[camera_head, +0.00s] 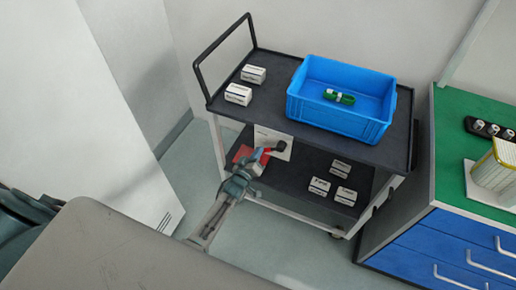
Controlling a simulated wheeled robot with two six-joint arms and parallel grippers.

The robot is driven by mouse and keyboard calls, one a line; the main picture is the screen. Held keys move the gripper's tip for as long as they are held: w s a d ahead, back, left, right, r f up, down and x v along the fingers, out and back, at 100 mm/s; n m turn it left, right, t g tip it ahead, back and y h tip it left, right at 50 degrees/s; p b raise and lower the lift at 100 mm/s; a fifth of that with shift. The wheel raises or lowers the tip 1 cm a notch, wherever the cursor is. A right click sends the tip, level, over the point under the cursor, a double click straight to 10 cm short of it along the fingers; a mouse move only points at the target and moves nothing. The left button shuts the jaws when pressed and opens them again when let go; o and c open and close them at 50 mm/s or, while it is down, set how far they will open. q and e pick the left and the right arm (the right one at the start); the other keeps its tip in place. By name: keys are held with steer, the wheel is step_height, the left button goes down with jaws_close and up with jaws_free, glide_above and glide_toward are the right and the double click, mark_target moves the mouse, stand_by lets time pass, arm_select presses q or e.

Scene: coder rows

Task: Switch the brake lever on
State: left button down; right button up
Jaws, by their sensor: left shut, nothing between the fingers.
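The brake lever (280,146) has a dark knob and sits in front of a white plate (265,133) on the near side of a dark two-shelf cart (300,160). A small red part (266,151) shows beside the knob. My left gripper (258,158) is shut with nothing between its fingers. Its tips are at the red part, close to the left of the knob; I cannot tell whether they touch it. The gripper hides part of the lever and plate, so the lever's setting is unclear. My right gripper is not in view.
A blue crate (335,119) holding a green item (339,97) stands on the cart's top, near small white boxes (238,94). More boxes (319,187) lie on the lower shelf. A green-topped blue cabinet (455,235) stands at right. Floor left of the cart is clear.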

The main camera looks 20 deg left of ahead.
arm_select(q)
steer(key=d+f+n, duration=0.1)
steer(key=n, duration=0.2)
steer(key=d+f+n+b, duration=0.1)
steer(key=d+f+n, duration=0.1)
steer(key=n, duration=0.1)
steer(key=d+f+n, duration=0.1)
steer(key=n, duration=0.2)
steer(key=shift+d+f+b, duration=0.25)
steer(key=shift+f+b, duration=0.05)
steer(key=shift+b, duration=0.05)
steer(key=shift+d+f, duration=0.1)
steer(key=shift+d, duration=0.25)
steer(key=shift+d, duration=0.1)
